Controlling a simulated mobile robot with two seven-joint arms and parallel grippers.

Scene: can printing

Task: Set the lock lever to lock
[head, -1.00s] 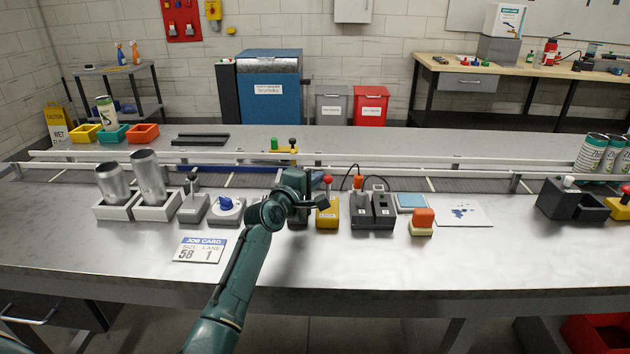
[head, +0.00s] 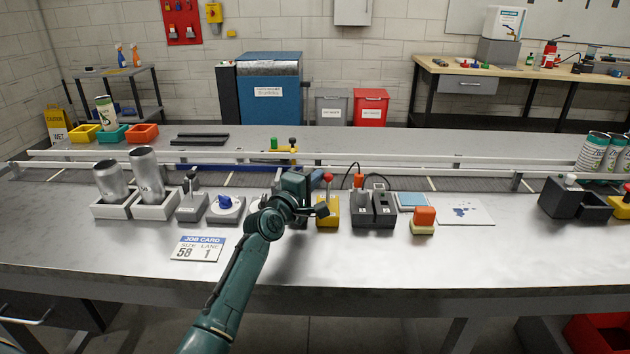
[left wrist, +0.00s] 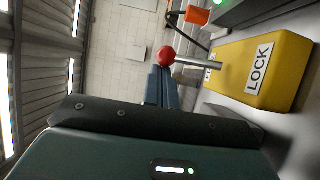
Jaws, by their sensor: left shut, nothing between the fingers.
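The lock lever is a thin metal rod with a red ball knob (head: 328,177) on a yellow block (head: 328,213) on the bench. In the left wrist view, the block (left wrist: 275,70) reads LOCK and the rod ends in the red ball (left wrist: 167,56). My left gripper (head: 317,179) is shut and empty, just left of the knob. Its bluish fingers (left wrist: 161,88) show close beside the ball in the left wrist view; I cannot tell whether they touch it. The lever's foot shows at the block. My right gripper is not in view.
Dark switch blocks (head: 373,209) stand right of the yellow block, with an orange stamp (head: 424,215) beyond. A blue-knobbed dial (head: 225,206) and cans in grey trays (head: 155,210) stand left. Conveyor rails (head: 430,168) run behind.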

